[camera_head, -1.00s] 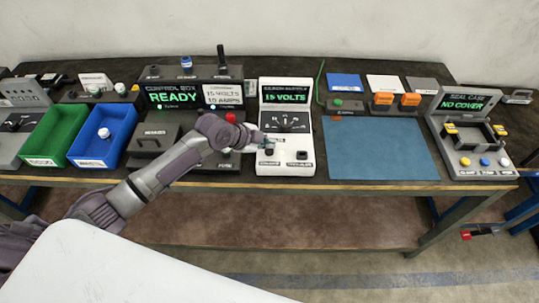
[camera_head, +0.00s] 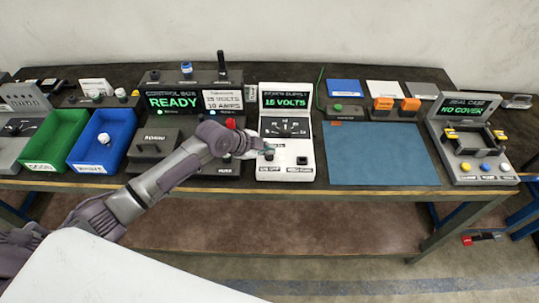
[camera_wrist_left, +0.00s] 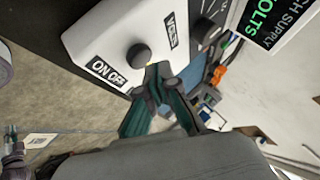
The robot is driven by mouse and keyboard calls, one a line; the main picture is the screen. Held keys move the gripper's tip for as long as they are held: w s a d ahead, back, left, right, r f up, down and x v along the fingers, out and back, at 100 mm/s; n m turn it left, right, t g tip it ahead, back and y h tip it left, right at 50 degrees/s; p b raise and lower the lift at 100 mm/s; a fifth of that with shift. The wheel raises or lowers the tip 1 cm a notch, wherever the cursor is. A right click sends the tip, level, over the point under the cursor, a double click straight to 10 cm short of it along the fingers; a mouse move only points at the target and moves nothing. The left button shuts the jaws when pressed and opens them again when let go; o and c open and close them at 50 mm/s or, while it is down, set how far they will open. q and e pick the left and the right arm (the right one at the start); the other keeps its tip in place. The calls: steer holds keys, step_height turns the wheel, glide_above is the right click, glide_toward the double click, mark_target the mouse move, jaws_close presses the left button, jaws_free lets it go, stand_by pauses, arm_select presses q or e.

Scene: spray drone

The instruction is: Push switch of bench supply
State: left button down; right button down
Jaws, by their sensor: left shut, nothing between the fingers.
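The bench supply (camera_head: 286,130) is a white unit with a sloped front, a dial and a lit green volts display. Its black round switch (camera_wrist_left: 138,55) sits beside the ON OFF label (camera_wrist_left: 108,72) in the left wrist view. In the head view that label (camera_head: 270,170) is at the lower left of the unit's front. My left gripper (camera_head: 267,148) is shut and empty, at the left part of the front. In the wrist view the closed fingertips (camera_wrist_left: 155,74) are right by the switch; whether they touch it I cannot tell. My right gripper is out of view.
The control box (camera_head: 190,100) showing READY stands to the left, with a blue bin (camera_head: 80,158) and a green bin (camera_head: 30,158) beyond. A blue mat (camera_head: 380,155) lies clear on the right, before the seal case (camera_head: 470,140).

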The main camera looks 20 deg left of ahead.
mark_target(268, 157)
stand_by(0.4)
arm_select(q)
steer(key=shift+f+b, duration=0.35)
steer(key=shift+f, duration=0.3)
steer(key=shift+r, duration=0.2)
stand_by(0.3)
steer(key=shift+r+p, duration=0.4)
steer(key=shift+r, duration=0.2)
step_height(268, 157, up, 6)
steer(key=p, duration=0.5)
steer(key=shift+f, duration=0.2)
